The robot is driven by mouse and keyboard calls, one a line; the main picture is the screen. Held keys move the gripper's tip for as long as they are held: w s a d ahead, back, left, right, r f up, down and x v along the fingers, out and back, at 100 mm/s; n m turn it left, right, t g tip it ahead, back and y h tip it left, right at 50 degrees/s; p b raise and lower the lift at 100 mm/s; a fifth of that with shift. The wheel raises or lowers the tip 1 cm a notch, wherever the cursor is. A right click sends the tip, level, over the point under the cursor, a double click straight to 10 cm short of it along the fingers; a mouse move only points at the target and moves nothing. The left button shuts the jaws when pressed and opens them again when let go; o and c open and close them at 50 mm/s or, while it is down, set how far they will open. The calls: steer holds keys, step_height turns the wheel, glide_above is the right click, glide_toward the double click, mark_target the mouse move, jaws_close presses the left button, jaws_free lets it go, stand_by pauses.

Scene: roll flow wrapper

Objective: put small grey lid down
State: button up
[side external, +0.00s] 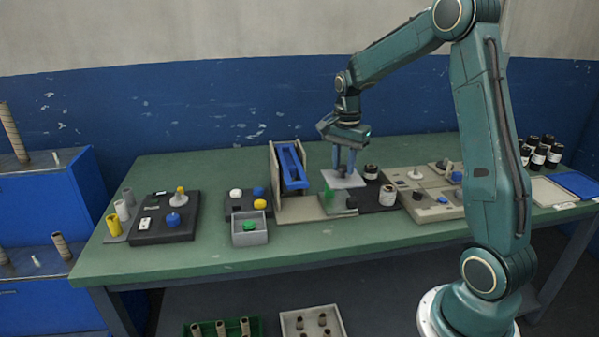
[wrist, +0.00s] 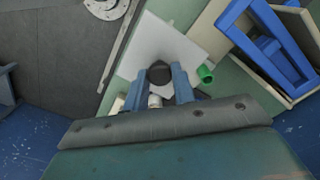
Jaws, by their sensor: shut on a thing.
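The small grey lid is a flat, light grey square plate (side external: 345,180), which also shows in the wrist view (wrist: 155,40). A dark round knob (wrist: 160,72) shows on it between the fingers. My gripper (side external: 344,170) points down over the middle of the plate. In the wrist view its two blue fingers (wrist: 160,78) are shut on the lid at the knob. The plate is low over the table beside the wooden-sided stand. I cannot tell whether its underside touches anything.
A green cylinder (wrist: 206,73) stands close by the plate. The stand with a blue chute (side external: 291,165) is to the left. The green table (side external: 310,237) is clear in front.

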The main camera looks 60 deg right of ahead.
mark_target(343, 173)
step_height(343, 173, down, 18)
steer(key=shift+r, duration=0.25)
stand_by(0.6)
steer(key=shift+f, duration=0.1)
steer(key=o, duration=1)
step_height(343, 173, up, 12)
steer(key=shift+r, duration=0.15)
stand_by(0.4)
stand_by(0.4)
